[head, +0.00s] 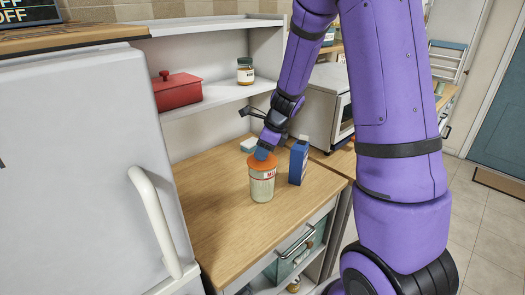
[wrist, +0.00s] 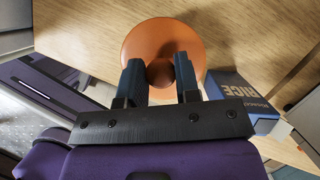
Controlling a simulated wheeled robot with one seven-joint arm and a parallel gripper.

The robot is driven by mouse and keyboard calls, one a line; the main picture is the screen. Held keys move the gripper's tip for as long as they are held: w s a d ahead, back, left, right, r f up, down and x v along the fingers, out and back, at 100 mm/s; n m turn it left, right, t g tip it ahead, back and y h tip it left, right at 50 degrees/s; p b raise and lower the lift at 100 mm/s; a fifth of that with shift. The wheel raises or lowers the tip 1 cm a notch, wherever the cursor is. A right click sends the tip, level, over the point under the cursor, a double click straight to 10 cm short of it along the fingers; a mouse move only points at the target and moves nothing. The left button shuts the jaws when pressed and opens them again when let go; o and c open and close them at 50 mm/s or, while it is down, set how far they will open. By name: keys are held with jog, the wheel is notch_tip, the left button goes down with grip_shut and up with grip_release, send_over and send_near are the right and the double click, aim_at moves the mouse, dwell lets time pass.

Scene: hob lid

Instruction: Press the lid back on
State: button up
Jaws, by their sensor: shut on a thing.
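A jar (head: 262,186) with a pale body and a red-lettered label stands upright on the wooden counter. Its orange lid (head: 262,160) is on top of the jar; I cannot tell whether it is fully seated. My gripper (head: 263,152) comes down from above onto the lid. In the wrist view the orange lid (wrist: 140,45) is a round disc with a knob (wrist: 160,72), and my gripper (wrist: 160,78) has its two fingers around the knob, shut on it. The jar's body is hidden under the lid in the wrist view.
A blue rice box (head: 299,162) stands close to the jar's right; it also shows in the wrist view (wrist: 240,98). A red box (head: 177,91) and a small jar (head: 245,71) sit on the shelf behind. The counter (head: 215,215) is clear in front and to the left.

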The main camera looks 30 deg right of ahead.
jog(key=o, duration=1.5)
jog(key=shift+c, duration=0.2)
jog(key=shift+r, duration=3.5)
grip_shut()
jog(key=shift+f, duration=2.55)
